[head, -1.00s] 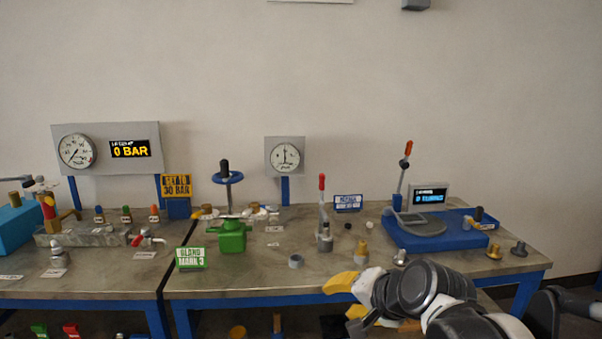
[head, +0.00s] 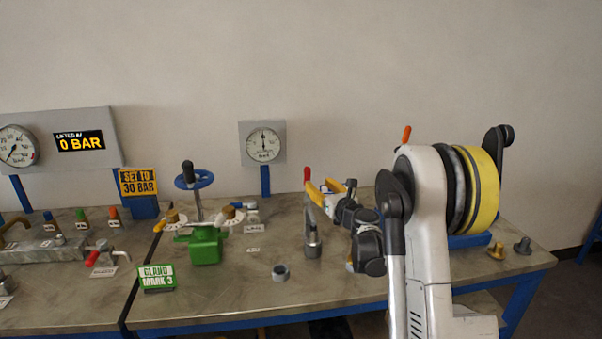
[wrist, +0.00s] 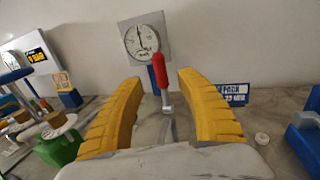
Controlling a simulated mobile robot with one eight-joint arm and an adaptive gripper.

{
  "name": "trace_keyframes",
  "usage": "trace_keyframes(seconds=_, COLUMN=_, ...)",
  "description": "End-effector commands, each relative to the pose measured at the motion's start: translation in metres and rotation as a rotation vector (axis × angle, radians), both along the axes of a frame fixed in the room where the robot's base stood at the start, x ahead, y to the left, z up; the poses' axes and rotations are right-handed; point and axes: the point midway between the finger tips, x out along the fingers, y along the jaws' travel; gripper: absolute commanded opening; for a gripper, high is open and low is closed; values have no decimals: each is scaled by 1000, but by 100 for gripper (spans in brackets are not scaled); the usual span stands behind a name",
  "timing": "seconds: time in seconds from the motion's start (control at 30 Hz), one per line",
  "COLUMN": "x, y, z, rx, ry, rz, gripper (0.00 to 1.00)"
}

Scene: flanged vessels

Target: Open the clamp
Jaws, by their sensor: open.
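The clamp (head: 312,238) stands on the bench as a grey upright body with a lever topped by a red handle (head: 307,174). My gripper (head: 318,188) is open at the height of the handle, just right of it in the head view. In the wrist view the red handle (wrist: 159,70) stands upright between my two yellow fingers (wrist: 160,88), apart from both of them. The grey lever (wrist: 167,103) below it shows too. The clamp's lower body is hidden in the wrist view by my gripper's palm.
A green valve (head: 207,246) with a blue handwheel (head: 194,180) stands to the left. A grey ring (head: 280,273) lies on the bench in front. A gauge (head: 263,144) is mounted behind. My arm covers much of the blue station at the right.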

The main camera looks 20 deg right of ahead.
Motion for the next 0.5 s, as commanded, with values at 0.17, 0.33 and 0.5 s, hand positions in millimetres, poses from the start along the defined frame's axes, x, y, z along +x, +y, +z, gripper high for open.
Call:
trace_keyframes(seconds=0.17, x=38, y=1, z=-3, rx=-3, ry=1, rz=3, gripper=44)
trace_keyframes(seconds=0.33, x=68, y=0, z=-2, rx=-4, ry=1, rz=3, gripper=44)
trace_keyframes(seconds=0.5, x=86, y=0, z=-1, rx=-5, ry=2, rz=3, gripper=44)
